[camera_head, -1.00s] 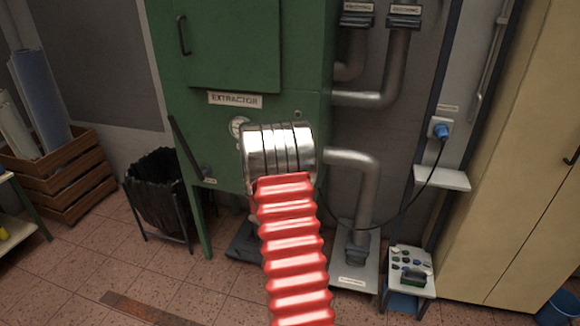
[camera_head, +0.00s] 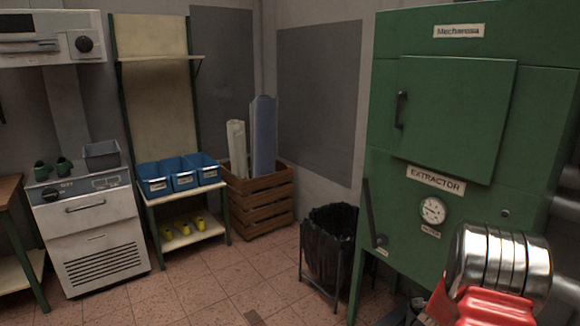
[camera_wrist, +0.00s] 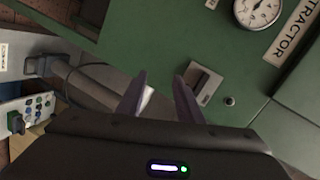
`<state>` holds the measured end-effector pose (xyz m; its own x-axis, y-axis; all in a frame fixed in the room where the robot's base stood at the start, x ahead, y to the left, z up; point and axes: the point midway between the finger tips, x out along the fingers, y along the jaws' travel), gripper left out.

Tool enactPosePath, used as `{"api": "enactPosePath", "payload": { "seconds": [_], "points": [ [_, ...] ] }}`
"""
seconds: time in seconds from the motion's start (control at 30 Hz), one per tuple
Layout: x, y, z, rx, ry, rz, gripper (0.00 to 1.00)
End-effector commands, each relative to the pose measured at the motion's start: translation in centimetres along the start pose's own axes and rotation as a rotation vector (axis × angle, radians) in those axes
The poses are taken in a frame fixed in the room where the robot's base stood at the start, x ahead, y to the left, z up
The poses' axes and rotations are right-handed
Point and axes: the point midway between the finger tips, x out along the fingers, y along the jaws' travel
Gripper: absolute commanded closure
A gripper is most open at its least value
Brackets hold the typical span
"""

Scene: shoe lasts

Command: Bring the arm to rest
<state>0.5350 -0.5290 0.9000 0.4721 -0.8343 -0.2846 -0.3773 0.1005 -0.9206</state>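My gripper (camera_wrist: 159,77) shows in the wrist view. Its two dark fingers stand apart with nothing held between them. They point toward the lower front of the green extractor cabinet (camera_wrist: 165,35), and the gap to it cannot be judged. In the head view my arm, with red ribbed sleeve and shiny metal rings, reaches in at the lower right in front of the extractor cabinet (camera_head: 450,120). The gripper itself is hidden in that view.
A black-lined bin (camera_head: 330,245) stands left of the extractor. A wooden crate (camera_head: 262,205) holds rolls. Blue bins (camera_head: 180,177) sit on a shelf above yellow shoe lasts (camera_head: 183,230). A white cabinet (camera_head: 92,235) is far left. The middle tiled floor is clear.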

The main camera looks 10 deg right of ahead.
Motion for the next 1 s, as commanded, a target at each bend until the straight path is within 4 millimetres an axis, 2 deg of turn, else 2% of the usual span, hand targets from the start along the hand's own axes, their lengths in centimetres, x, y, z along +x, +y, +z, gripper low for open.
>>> {"api": "enactPosePath", "payload": {
  "seconds": [0.03,0.1,0.3,0.47,0.63,0.8,1.0],
  "points": [
    [-0.4,1.7,0.9,-0.056,-0.041,0.055,0.67],
    [-1.2,3.2,2.0,-0.136,-0.103,0.120,0.67],
    [-5.3,5.4,5.5,-0.363,-0.303,0.255,0.67],
    [-10.2,5.7,8.2,-0.550,-0.480,0.320,0.67],
    [-16.3,5.3,10.3,-0.746,-0.663,0.350,0.67],
    [-22.4,4.7,11.4,-0.925,-0.821,0.355,0.67],
    [-29.2,4.0,11.7,-1.114,-0.978,0.337,0.67]
  ]
}}
